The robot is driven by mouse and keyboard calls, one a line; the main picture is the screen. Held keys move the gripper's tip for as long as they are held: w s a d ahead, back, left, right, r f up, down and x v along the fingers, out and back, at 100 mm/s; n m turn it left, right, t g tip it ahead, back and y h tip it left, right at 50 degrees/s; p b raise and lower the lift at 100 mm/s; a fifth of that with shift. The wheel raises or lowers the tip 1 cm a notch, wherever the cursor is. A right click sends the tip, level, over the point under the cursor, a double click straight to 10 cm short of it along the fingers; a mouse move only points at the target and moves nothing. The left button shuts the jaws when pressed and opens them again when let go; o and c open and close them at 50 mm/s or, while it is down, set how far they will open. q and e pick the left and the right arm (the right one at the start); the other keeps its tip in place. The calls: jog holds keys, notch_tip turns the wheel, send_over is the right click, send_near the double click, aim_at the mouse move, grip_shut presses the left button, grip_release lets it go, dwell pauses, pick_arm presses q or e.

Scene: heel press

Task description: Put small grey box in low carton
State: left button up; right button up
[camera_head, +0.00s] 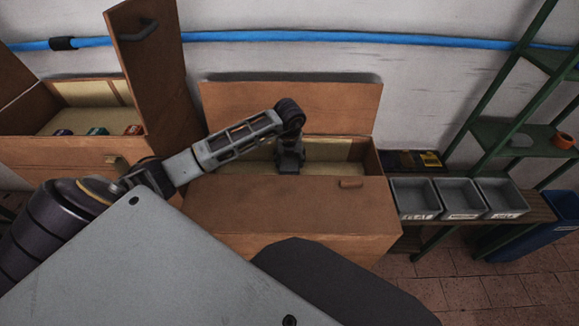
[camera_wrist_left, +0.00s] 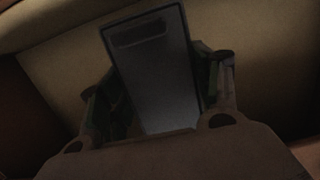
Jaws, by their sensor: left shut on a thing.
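My left arm reaches over the front of an open brown carton (camera_head: 290,212) in the middle of the head view. Its left gripper (camera_head: 290,160) points down into the carton, and the fingertips are hidden inside. In the left wrist view the gripper (camera_wrist_left: 158,82) is shut on the small grey box (camera_wrist_left: 160,85), a flat-faced grey block with a dark slot near its top. The box stands slightly tilted between the two fingers, with pale carton walls around it. I cannot tell whether the box touches the carton's floor. My right gripper is not in view.
Another open carton (camera_head: 85,153) at the left holds several small cans, with its tall flap (camera_head: 150,70) raised. Grey bins (camera_head: 461,198) stand on a bench at the right, beside a green shelf rack (camera_head: 490,95). A blue bin (camera_head: 555,225) stands at far right.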

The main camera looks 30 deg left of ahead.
pick_arm(q)
jog(key=shift+f, duration=0.6)
notch_tip(320, 180, down, 2)
jog(key=shift+f+b, duration=0.2)
jog(key=shift+b, duration=0.1)
jog(key=shift+f, duration=0.1)
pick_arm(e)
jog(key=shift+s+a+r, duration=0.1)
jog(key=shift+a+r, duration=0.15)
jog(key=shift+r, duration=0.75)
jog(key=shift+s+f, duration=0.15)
pick_arm(q)
jog(key=shift+f, duration=0.2)
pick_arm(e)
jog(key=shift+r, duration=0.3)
pick_arm(q)
jog(key=o, duration=1.3)
jog(key=shift+o, duration=0.2)
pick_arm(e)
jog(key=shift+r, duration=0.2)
